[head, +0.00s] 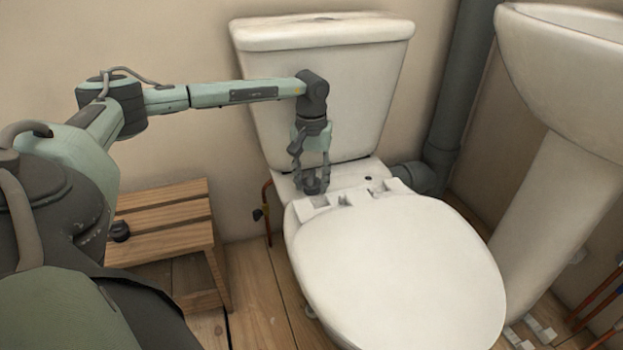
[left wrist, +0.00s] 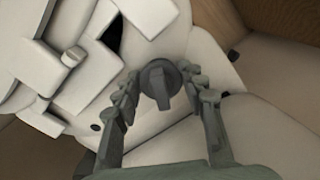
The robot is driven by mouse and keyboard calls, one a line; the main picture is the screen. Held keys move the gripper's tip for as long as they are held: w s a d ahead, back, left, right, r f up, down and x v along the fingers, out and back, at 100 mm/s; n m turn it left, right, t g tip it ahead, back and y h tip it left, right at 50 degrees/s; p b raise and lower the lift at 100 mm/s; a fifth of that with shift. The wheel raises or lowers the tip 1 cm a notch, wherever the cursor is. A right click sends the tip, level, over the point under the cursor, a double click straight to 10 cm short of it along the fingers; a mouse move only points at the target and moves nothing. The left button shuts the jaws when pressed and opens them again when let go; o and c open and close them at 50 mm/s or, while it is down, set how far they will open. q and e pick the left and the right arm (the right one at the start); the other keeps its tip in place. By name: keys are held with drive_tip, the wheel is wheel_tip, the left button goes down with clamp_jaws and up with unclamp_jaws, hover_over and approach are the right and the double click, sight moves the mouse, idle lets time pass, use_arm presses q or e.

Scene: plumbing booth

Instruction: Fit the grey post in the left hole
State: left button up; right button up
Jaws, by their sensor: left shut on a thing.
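My left gripper (head: 312,182) points down over the ledge behind the toilet seat, at its left side. It is shut on the grey post (head: 311,186), a dark round-headed piece that shows between the fingers in the left wrist view (left wrist: 159,84). The left hole cannot be made out under the post and fingers; I cannot tell whether the post is in it. The right hole (head: 368,178) is an open dark spot on the ledge. The white seat (head: 400,265) lies on the pan, with its hinge blocks (head: 346,198) near the gripper. My right gripper is not in view.
The white cistern (head: 350,90) rises close behind the gripper. A wooden stool (head: 165,212) stands at the left, with a dark grey round piece (head: 120,231) on it. A basin pedestal (head: 550,200) and grey pipe (head: 455,100) are at the right.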

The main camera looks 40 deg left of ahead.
use_arm(q)
drive_tip(key=o, duration=1.2)
drive_tip(key=shift+o, duration=0.2)
drive_tip(key=shift+r, duration=0.1)
wheel_tip(320, 180, up, 12)
